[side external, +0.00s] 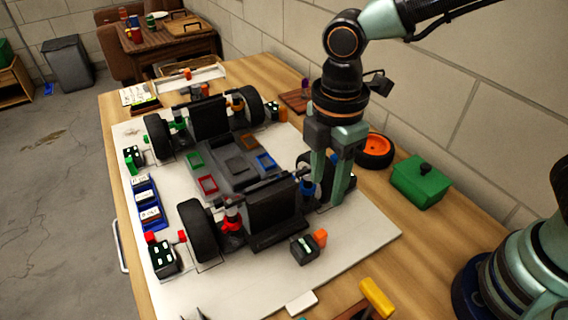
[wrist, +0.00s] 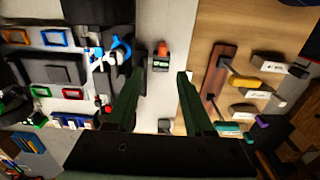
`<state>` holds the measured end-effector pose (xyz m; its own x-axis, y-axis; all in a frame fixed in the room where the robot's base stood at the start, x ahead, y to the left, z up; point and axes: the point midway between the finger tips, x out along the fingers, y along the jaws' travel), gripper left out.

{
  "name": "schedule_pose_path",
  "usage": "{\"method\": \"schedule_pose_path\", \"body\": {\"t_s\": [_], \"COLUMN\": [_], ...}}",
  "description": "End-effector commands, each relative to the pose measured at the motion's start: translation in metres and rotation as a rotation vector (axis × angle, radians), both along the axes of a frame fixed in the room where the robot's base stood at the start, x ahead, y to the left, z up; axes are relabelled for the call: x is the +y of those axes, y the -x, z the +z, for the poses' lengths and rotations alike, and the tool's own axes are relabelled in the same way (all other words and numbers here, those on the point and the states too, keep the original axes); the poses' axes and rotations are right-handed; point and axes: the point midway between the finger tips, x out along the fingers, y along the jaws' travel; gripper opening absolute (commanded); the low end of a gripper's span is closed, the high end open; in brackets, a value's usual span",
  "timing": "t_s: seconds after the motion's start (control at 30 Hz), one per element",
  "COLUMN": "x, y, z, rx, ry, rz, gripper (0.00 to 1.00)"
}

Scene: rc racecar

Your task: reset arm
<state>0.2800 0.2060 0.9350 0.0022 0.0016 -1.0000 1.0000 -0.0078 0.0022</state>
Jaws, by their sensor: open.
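My gripper (side external: 328,198) is open and points down beside the near right corner of the RC racecar (side external: 235,165), partly in front of a dark wheel there. In the wrist view its two green fingers (wrist: 162,72) stand apart, with nothing held between them. A small dark block with an orange top (wrist: 161,55) shows beyond the fingertips; I cannot tell its height relative to them. The car is a dark chassis with black wheels and coloured trays, on a white board (side external: 360,235). My fingers hide part of the car's corner.
A wheel with an orange hub (side external: 375,150) and a green box (side external: 417,182) lie on the wooden table right of my gripper. A yellow-handled tool (side external: 377,297) is at the near edge. A blue tray (side external: 151,205) lies left of the car. The wall is close behind.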

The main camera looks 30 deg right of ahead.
Motion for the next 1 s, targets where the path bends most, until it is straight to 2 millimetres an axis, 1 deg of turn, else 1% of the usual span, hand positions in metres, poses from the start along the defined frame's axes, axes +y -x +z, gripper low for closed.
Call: {"method": "schedule_pose_path", "body": {"t_s": [0.07, 0.17, 0.27, 0.3, 0.37, 0.4, 0.5, 0.6, 0.7, 0.8, 1.0], "x": [-0.008, -0.028, -0.061, -0.076, -0.098, -0.112, -0.146, -0.173, -0.191, -0.202, -0.207], "y": [-0.003, -0.011, -0.019, -0.021, -0.022, -0.022, -0.02, -0.015, -0.01, -0.007, -0.005], "z": [0.005, 0.018, 0.036, 0.043, 0.052, 0.058, 0.07, 0.077, 0.082, 0.085, 0.085], "rx": [-0.015, -0.053, -0.112, -0.139, -0.176, -0.201, -0.263, -0.314, -0.353, -0.377, -0.385], "ry": [-0.011, -0.04, -0.089, -0.112, -0.147, -0.171, -0.234, -0.292, -0.34, -0.371, -0.385], "rz": [-0.051, -0.198, -0.431, -0.536, -0.693, -0.796, -1.042, -1.248, -1.399, -1.49, -1.535], "gripper": [0.53, 0.53, 0.53, 0.53, 0.53, 0.53, 0.53, 0.53, 0.53, 0.53, 0.53]}}
